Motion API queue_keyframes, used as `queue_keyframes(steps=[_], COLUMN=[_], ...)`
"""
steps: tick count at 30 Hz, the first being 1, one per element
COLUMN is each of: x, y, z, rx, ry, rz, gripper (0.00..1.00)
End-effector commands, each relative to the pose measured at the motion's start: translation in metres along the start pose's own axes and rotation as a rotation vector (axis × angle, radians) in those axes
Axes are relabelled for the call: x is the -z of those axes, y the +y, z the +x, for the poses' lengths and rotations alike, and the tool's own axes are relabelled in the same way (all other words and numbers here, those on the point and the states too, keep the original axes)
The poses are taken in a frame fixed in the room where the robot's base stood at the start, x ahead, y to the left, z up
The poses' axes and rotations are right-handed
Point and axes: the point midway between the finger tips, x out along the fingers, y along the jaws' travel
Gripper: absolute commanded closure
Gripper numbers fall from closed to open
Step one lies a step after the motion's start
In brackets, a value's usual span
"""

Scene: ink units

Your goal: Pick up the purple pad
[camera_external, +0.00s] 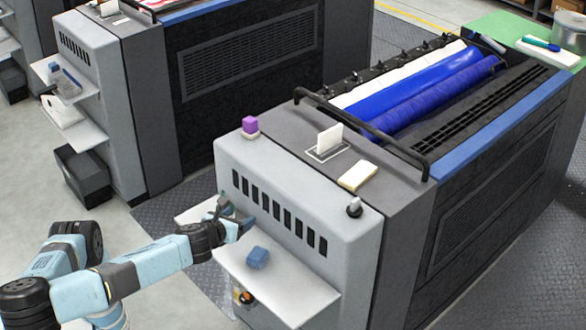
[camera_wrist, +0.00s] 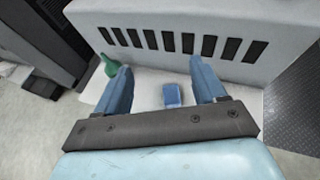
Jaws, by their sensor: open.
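A small purple block (camera_external: 250,125), the only purple thing in view, sits on the top left corner of the near grey machine, on a pale base. It does not show in the wrist view. My gripper (camera_external: 241,227) is open and empty. It is over the white side shelf, in front of the slotted panel and below the level of the purple block. In the wrist view my gripper (camera_wrist: 161,68) has its two blue fingers spread wide. A blue block (camera_wrist: 172,94) lies on the shelf and shows between the fingers. The blue block (camera_external: 257,257) is not held.
The shelf (camera_external: 290,290) juts from the machine's slotted panel (camera_external: 285,217). A green bottle (camera_wrist: 108,64) is by the left finger. On the machine top are a white card (camera_external: 329,139), a cream pad (camera_external: 358,175), a knob (camera_external: 354,208) and a black rail (camera_external: 365,130).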

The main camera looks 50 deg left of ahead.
Motion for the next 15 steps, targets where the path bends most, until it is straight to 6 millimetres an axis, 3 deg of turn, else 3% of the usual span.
queue_keyframes(steps=[6, 12, 15], x=[-0.037, -0.061, -0.062], y=[-0.001, 0.000, 0.001], z=[-0.016, -0.025, -0.014], rx=[0.003, 0.002, 0.005], ry=[0.000, 0.000, -0.003], rz=[-0.001, -0.001, 0.003], gripper=[0.30, 0.30, 0.30])
